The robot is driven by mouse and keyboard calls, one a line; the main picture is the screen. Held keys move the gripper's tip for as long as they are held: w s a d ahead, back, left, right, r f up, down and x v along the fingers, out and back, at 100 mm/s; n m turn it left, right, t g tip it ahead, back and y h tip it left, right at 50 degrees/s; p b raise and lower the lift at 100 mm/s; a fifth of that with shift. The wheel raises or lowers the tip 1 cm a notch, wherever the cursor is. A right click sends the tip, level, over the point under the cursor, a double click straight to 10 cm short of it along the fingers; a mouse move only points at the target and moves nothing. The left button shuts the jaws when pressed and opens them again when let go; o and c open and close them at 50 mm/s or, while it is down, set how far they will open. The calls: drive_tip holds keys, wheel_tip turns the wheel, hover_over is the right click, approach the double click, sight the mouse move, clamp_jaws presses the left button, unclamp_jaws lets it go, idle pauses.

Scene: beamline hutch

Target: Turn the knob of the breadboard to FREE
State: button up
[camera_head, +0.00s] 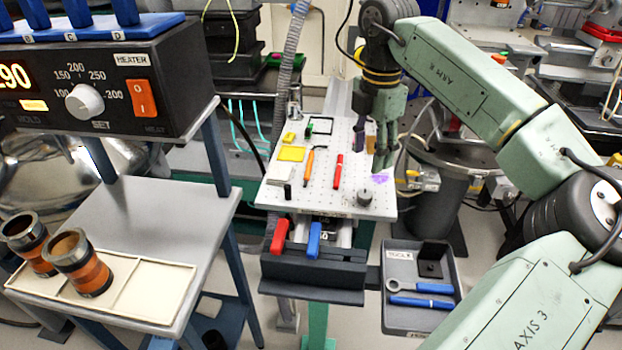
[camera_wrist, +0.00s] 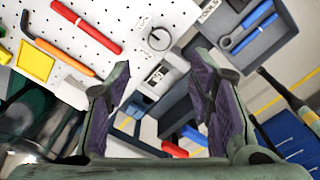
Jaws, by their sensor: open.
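The breadboard (camera_head: 330,205) is a white perforated board, and part of it also shows in the wrist view (camera_wrist: 185,12). Its small, round, dark knob (camera_head: 365,198) sits near the front right corner. In the wrist view the knob (camera_wrist: 159,39) lies ahead of the jaws, with small labels beside it. The lettering and the knob's setting are too small to read surely. My gripper (camera_head: 374,150) is above the board's right side, behind the knob in the head view. In the wrist view my gripper (camera_wrist: 162,64) is open, with nothing between its fingers and apart from the knob.
Tools lie on the board, among them a red pen-like tool (camera_head: 338,172) and a yellow square (camera_head: 291,154). Red (camera_head: 280,236) and blue (camera_head: 314,241) handles stand before its front edge. A grey tray (camera_head: 420,325) is at front right. A heater box (camera_head: 100,85) stands left.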

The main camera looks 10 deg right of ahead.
sight(365, 194)
drive_tip(key=shift+m, duration=0.4)
wheel_tip(365, 194, down, 11)
drive_tip(key=p, duration=0.3)
drive_tip(key=shift+r, duration=0.15)
drive_tip(key=c, duration=1.1)
drive_tip(key=shift+c, duration=0.2)
